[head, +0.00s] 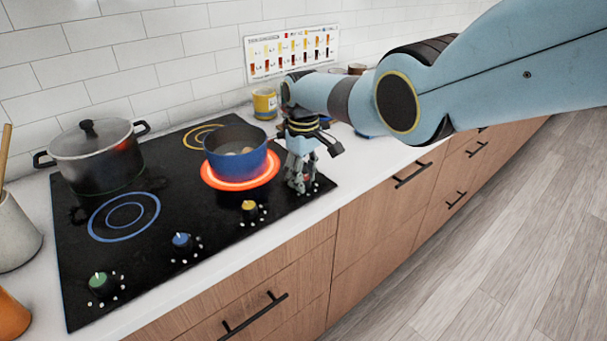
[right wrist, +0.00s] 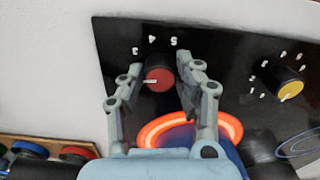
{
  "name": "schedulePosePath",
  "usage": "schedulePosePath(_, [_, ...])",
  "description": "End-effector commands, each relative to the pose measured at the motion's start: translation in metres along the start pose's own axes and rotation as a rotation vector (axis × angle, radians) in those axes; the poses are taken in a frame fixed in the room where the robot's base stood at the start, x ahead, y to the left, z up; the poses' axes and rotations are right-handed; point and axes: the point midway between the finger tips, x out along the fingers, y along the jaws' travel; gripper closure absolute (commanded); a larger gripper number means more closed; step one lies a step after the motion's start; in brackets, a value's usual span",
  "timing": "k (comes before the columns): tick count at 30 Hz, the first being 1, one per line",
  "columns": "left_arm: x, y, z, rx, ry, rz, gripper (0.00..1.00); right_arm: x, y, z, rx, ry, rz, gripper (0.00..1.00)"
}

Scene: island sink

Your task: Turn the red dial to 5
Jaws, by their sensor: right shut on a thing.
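The red dial (right wrist: 160,78) sits on the black cooktop (head: 95,262) and shows in the right wrist view. Its white pointer line points left in that view, away from the marks 3, 4 and 5 printed above it. My right gripper (right wrist: 163,70) has one finger on each side of the dial and is shut on it. In the head view my right gripper (head: 301,184) reaches down to the cooktop's right front corner and hides the dial. My left gripper is out of view.
A blue pot (head: 236,160) stands on the glowing orange-red burner (head: 212,181), close beside my right gripper. Yellow (head: 249,210), blue (head: 181,243) and green (head: 101,284) dials line the front edge. A lidded pot (head: 95,165) stands at the back left.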

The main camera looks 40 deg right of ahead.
Motion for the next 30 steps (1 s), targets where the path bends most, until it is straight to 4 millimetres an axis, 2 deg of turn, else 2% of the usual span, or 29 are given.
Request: schedulePosePath(30, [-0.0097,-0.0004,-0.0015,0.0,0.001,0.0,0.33,-0.0008,0.0003,-0.0004,0.963,0.001,0.0,0.99])
